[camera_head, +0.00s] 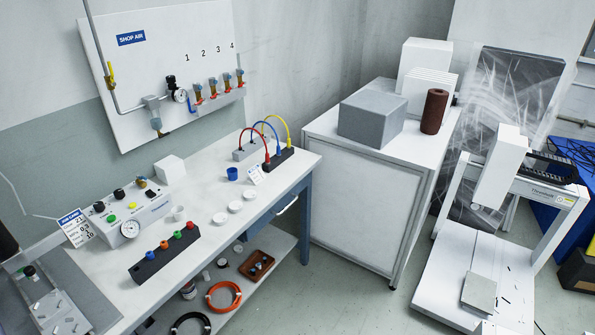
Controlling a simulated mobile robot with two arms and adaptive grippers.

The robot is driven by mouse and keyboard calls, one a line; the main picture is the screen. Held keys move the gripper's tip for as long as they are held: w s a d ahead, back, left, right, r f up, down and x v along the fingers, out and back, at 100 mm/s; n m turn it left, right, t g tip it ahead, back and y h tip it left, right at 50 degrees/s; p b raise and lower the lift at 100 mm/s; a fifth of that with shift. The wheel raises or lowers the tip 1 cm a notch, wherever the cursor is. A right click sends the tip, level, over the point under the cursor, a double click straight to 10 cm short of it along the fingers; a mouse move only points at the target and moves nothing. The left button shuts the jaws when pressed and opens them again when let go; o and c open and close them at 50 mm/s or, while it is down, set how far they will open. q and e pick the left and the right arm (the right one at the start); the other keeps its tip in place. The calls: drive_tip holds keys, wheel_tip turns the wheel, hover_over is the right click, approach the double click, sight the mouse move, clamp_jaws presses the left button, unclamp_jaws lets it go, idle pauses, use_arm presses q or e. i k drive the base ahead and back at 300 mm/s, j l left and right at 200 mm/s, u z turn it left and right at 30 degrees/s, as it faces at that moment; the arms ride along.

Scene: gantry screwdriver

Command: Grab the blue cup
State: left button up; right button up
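The blue cup (232,174) is small and stands upright on the white workbench (207,245). It is toward the back of the bench, left of a small white label card (255,175) and behind several round white pieces (235,206). Nothing touches the cup. Neither of my grippers can be made out in this view.
A white cup (179,213) stands beside the control box (130,215) with a gauge. A dark block with coloured knobs (164,255) lies at the bench's front edge. Red, blue and yellow cables (266,138) arch behind the blue cup. A gantry machine (500,185) stands at right.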

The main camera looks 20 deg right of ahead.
sight(233, 174)
drive_tip(key=z, duration=0.2)
drive_tip(key=i+j+z, duration=0.1)
drive_tip(key=i+z, duration=0.3)
drive_tip(key=i+j+z, duration=0.2)
drive_tip(key=z, duration=0.2)
drive_tip(key=i, duration=0.1)
